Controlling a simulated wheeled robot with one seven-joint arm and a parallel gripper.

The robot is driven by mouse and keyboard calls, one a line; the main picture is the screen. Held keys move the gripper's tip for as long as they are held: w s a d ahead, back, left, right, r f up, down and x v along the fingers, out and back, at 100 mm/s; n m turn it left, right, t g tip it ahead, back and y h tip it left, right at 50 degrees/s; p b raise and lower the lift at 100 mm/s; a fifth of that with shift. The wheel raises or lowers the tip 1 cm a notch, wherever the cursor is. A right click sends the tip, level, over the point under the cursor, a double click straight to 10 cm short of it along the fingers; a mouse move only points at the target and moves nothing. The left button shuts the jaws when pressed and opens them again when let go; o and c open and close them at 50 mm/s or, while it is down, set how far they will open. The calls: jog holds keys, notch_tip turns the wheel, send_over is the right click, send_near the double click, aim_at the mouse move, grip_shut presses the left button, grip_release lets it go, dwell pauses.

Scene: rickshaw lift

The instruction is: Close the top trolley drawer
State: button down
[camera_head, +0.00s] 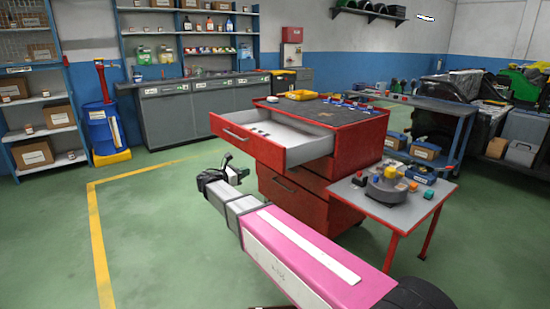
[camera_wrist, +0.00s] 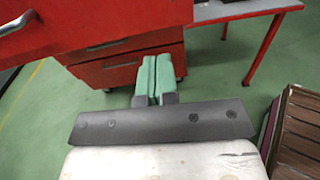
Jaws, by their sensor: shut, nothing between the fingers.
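The red trolley (camera_head: 345,155) stands at mid-picture in the head view. Its top drawer (camera_head: 240,140) is pulled far out toward the left, showing a light interior with a few small items. A bar handle is on the drawer front. The lower drawers are shut. My gripper (camera_head: 236,166) is below and in front of the open drawer, apart from it. In the wrist view, its green fingertips (camera_wrist: 155,72) are together with nothing between them. They point toward the trolley's lower drawers (camera_wrist: 115,65). The top drawer (camera_wrist: 20,25) crosses the upper left of that view.
A low red-legged table (camera_head: 385,205) with a grey round device and small items stands right of the trolley. A blue barrel (camera_head: 103,128), shelves (camera_head: 40,115) and grey cabinets (camera_head: 185,112) are farther back. Open green floor (camera_head: 150,225) lies left of my arm.

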send_near(273, 159)
jog(key=shift+n, duration=0.3)
jog(key=x, duration=0.7)
jog(key=shift+d, duration=0.25)
jog(key=shift+w, duration=0.1)
jog(key=x, duration=2.3)
jog(key=r+x, duration=0.1)
jog(key=x, duration=1.1)
jog(key=shift+w+d, duration=0.1)
jog(key=shift+w, duration=0.15)
jog(key=shift+w+d+r, duration=0.1)
